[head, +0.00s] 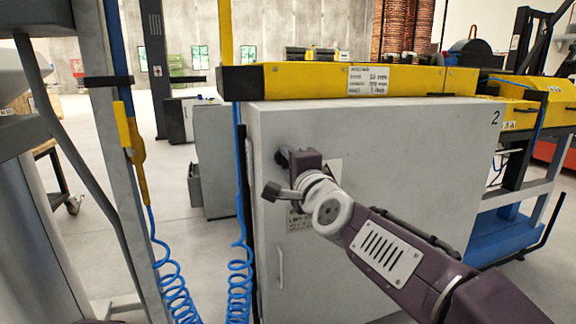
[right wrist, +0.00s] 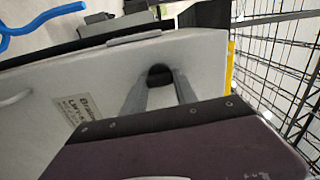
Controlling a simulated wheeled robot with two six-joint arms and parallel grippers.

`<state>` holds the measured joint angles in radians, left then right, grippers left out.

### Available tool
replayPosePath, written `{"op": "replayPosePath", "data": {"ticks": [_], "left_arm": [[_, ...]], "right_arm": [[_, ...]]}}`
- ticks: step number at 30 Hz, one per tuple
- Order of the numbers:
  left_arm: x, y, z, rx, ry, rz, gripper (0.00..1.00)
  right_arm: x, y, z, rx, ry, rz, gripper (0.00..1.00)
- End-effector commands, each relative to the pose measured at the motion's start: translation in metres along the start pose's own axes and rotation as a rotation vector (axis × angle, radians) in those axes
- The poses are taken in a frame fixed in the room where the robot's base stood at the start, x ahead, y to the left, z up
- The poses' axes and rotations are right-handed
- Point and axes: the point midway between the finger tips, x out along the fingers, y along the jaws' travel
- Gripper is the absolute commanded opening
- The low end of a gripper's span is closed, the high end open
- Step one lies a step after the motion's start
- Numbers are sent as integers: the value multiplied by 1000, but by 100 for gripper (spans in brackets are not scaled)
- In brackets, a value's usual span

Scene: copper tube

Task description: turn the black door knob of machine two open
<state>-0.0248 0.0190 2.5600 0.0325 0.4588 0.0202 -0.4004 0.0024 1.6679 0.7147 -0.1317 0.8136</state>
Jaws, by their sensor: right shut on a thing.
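Machine two is a light grey cabinet (head: 400,150) with a "2" at its upper right corner. Its black door knob (head: 281,157) sits on the upper left of the front face, largely covered by my right gripper (head: 287,158). In the right wrist view, the dark round knob (right wrist: 160,73) lies between the two grey fingers of my right gripper (right wrist: 161,82), which are shut on it. The knob's exact turn angle cannot be told. The cabinet door looks closed against the body. My left gripper is not in view.
A yellow beam (head: 300,80) runs along the cabinet top. Coiled blue hoses (head: 238,275) hang left of the cabinet, beside a grey post (head: 120,190). A vertical handle (head: 280,268) is low on the door. Open floor shows left of the cabinet.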

Motion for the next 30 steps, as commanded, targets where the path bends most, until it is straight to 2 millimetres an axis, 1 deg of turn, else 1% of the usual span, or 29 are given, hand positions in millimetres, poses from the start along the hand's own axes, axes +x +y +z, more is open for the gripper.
{"op": "replayPosePath", "data": {"ticks": [7,21,22,23,24,30], "left_arm": [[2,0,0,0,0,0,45],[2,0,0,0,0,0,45],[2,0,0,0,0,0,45],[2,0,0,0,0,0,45],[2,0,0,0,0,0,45],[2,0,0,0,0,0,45]], "right_arm": [[0,1,0,54,0,1,0],[0,1,0,63,0,2,0],[0,1,0,63,0,2,43],[0,1,0,63,0,2,51],[0,1,0,63,0,1,56],[0,0,0,62,0,1,56]]}}
